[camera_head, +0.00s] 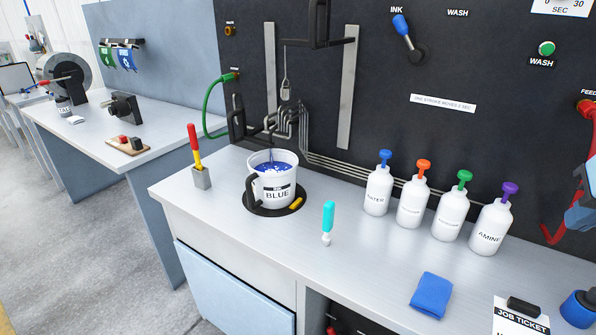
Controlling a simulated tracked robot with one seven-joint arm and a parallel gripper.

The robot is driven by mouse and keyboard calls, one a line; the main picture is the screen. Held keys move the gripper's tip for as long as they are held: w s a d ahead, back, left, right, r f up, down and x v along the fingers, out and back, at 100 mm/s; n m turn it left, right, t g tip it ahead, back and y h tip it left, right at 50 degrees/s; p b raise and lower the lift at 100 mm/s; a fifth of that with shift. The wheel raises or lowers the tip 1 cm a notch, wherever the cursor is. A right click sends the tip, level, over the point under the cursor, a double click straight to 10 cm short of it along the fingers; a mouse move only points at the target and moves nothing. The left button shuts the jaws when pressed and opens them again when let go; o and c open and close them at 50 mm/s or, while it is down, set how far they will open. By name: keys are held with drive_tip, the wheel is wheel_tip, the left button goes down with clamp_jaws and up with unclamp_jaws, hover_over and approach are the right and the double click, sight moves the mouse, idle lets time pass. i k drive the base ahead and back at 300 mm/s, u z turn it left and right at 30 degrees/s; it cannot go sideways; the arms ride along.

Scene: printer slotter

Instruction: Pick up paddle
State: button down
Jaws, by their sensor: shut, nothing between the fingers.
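No object is labelled as a paddle, and I cannot tell for certain which one it is. A tool with a red and yellow handle (194,145) stands upright in a small grey holder (201,178) at the left of the bench. A white bucket labelled BLUE (275,190) holds blue ink and sits on a dark round plate (256,207).
Several white bottles with coloured caps (411,205) stand at the right. A blue cloth (431,294) and a job ticket (520,318) lie near the front edge. A dark panel with pipes (390,85) rises behind. Bench space around the teal tool is clear.

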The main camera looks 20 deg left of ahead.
sight(191, 128)
drive_tip(key=z, duration=0.05)
drive_tip(key=k, duration=0.5)
drive_tip(key=z, duration=0.55)
drive_tip(key=k, duration=1.1)
drive_tip(key=u, duration=1.7)
drive_tip(key=i, duration=0.8)
drive_tip(key=u, duration=0.1)
